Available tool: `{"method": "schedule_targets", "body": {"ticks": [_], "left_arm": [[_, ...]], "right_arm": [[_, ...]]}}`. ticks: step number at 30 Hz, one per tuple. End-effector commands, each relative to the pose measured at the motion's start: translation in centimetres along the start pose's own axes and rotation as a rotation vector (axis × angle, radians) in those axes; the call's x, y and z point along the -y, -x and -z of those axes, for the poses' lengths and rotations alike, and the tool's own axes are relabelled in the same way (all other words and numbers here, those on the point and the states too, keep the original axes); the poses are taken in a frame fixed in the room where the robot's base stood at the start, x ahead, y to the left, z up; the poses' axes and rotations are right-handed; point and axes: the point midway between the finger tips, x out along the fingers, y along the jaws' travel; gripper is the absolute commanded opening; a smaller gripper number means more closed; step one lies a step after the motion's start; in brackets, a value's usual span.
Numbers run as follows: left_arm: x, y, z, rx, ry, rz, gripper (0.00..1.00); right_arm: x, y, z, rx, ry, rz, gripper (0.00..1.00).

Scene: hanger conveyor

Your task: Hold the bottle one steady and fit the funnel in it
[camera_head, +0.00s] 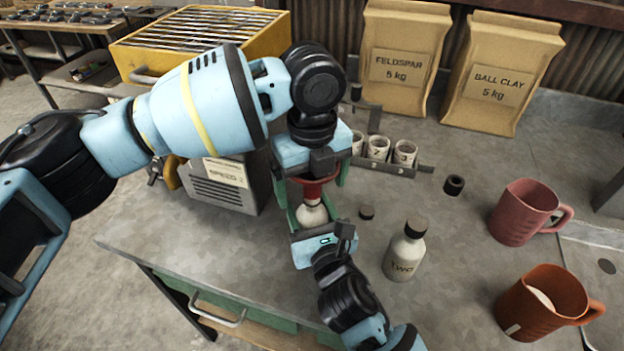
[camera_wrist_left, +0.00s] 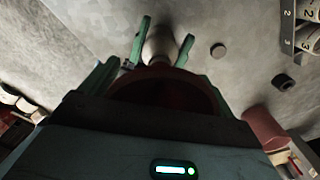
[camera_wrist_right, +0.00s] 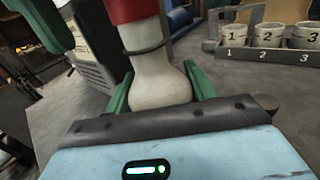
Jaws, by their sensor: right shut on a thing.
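Bottle one (camera_head: 312,215) is a pale bottle, upright over the table; its label is hidden. My right gripper (camera_head: 315,226) is shut on its body, with green fingers on both sides in the right wrist view (camera_wrist_right: 165,95). The red funnel (camera_head: 313,188) sits at the bottle's mouth, its lower red part meeting the neck in the right wrist view (camera_wrist_right: 130,10). Whether its spout is inside is hidden. My left gripper (camera_head: 313,178) is above, its fingers spread wide either side of the funnel. In the left wrist view the funnel's dark red bowl (camera_wrist_left: 165,88) lies just ahead of the palm.
Bottle two (camera_head: 405,252) stands right of my right gripper, with a small dark cap (camera_head: 367,212) nearby. A rack of numbered cups (camera_head: 378,165) is behind. A grey box (camera_head: 222,185) stands close left. Red mugs (camera_head: 522,212) are at the right.

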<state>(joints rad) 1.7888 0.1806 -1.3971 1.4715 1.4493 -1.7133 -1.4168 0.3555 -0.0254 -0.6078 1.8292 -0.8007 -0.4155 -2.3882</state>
Motion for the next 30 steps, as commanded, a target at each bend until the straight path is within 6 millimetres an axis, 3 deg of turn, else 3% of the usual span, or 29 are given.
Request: {"method": "schedule_targets", "body": {"ticks": [12, 15, 23, 30], "left_arm": [[0.0, 0.0, 0.0, 0.000, 0.000, 0.000, 0.89], [0.0, 0.0, 0.0, 0.000, 0.000, 0.000, 1.00], [0.0, 0.2, 0.0, 0.000, 0.000, 0.000, 1.00], [0.1, 3.0, 0.0, 0.000, 0.000, 0.002, 1.00]], "right_arm": [[0.0, 0.0, 0.0, 0.000, 0.000, 0.000, 0.32], [0.0, 0.0, 0.0, 0.000, 0.000, 0.000, 0.32], [0.0, 0.0, 0.0, 0.000, 0.000, 0.000, 0.32], [0.0, 0.0, 0.0, 0.000, 0.000, 0.000, 0.32]]}}
